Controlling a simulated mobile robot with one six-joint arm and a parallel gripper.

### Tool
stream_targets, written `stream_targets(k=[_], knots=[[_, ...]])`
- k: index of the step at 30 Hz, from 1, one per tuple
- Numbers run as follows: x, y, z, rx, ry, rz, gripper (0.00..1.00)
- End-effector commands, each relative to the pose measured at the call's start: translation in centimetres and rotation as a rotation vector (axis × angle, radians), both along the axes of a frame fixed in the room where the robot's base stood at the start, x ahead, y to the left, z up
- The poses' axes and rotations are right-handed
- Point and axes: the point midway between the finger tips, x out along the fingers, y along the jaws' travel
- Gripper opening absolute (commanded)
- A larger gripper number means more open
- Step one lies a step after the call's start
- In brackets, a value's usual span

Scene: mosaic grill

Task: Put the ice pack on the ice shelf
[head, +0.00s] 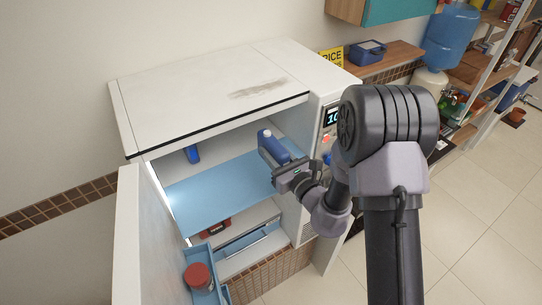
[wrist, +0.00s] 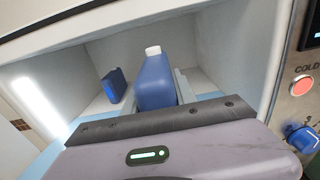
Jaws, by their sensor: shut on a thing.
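The ice pack looks like a blue bottle-shaped container with a white cap (head: 272,147). My gripper (head: 281,166) is shut on it and holds it at the right side of the open white cabinet, over the light-blue shelf (head: 212,195), likely the ice shelf. The wrist view shows the blue container (wrist: 157,82) upright, slightly tilted, between my fingers. Its lower part is hidden by my gripper (wrist: 160,96), so I cannot tell whether it touches the shelf.
A smaller dark-blue object (head: 192,154) stands at the back left of the compartment. The open door (head: 131,235) is at the left, with a red-lidded jar (head: 198,276) in its rack. The control panel (head: 328,130) borders the opening at the right. The shelf's middle is clear.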

Motion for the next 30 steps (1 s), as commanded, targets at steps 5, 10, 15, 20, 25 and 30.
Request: stream_targets(k=[5, 10, 15, 20, 25, 30], knots=[[0.1, 0.5, -2.6, 0.001, 0.003, -0.002, 0.0], [0.1, 0.5, -3.6, 0.0, -0.002, -0.002, 0.0], [0.1, 0.5, -3.6, 0.0, -0.002, -0.002, 0.0], [0.1, 0.5, -4.2, 0.0, -0.002, -0.001, 0.0], [0.1, 0.5, -4.6, 0.0, -0.002, -0.001, 0.0], [0.1, 0.5, -4.7, 0.001, -0.002, -0.001, 0.0]])
